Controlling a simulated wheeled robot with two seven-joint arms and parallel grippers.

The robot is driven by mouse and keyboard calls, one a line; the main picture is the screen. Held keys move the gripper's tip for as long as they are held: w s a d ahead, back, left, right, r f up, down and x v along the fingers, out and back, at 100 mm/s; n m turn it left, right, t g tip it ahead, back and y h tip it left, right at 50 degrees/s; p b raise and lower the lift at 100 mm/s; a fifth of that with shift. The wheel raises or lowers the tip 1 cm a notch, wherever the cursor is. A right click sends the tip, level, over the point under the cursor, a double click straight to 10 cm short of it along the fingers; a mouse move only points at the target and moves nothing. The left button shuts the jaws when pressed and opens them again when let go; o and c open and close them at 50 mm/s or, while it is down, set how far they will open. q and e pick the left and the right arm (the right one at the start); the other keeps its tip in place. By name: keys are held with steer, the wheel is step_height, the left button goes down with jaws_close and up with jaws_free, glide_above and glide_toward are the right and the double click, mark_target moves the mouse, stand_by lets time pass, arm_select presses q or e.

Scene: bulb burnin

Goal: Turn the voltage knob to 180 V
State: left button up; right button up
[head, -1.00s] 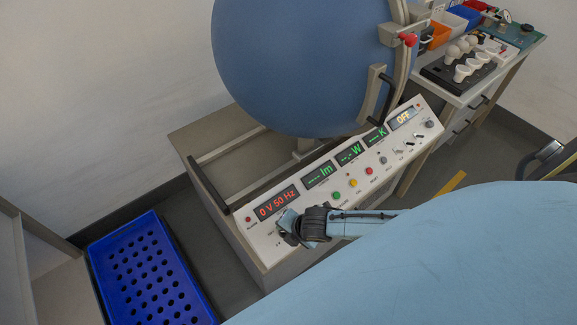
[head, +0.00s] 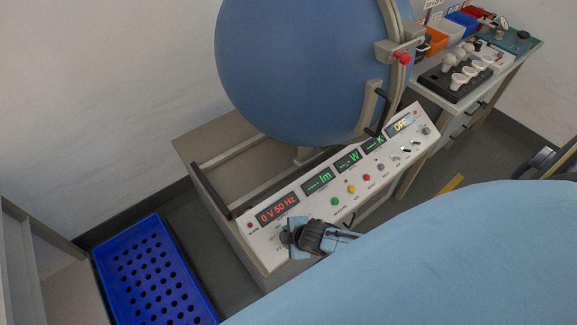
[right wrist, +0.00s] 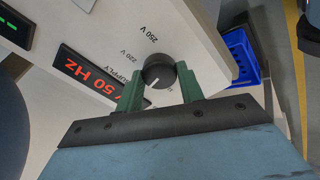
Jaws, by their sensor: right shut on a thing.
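The voltage knob (right wrist: 158,72) is black and round with a white pointer line, on the white control panel (head: 262,242). In the right wrist view, 220 V and 250 V labels show beside it; other marks are partly hidden. The red display (head: 278,207) reads 0 V 50 Hz. My right gripper (right wrist: 158,88) has its green fingers on both sides of the knob and is shut on it. In the head view the right gripper (head: 292,235) covers the knob. My left gripper is not in view.
A large blue sphere (head: 300,70) stands behind the panel. Colored buttons (head: 351,189) and small switches line the panel to the right of the knob. A blue perforated crate (head: 150,270) is on the floor at left. A bench with bulbs (head: 462,75) stands at upper right.

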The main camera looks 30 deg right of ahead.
steer(key=shift+m, duration=0.6)
steer(key=o, duration=1)
steer(key=p+v, duration=0.4)
steer(key=v, duration=0.9)
steer(key=shift+s+r, duration=0.15)
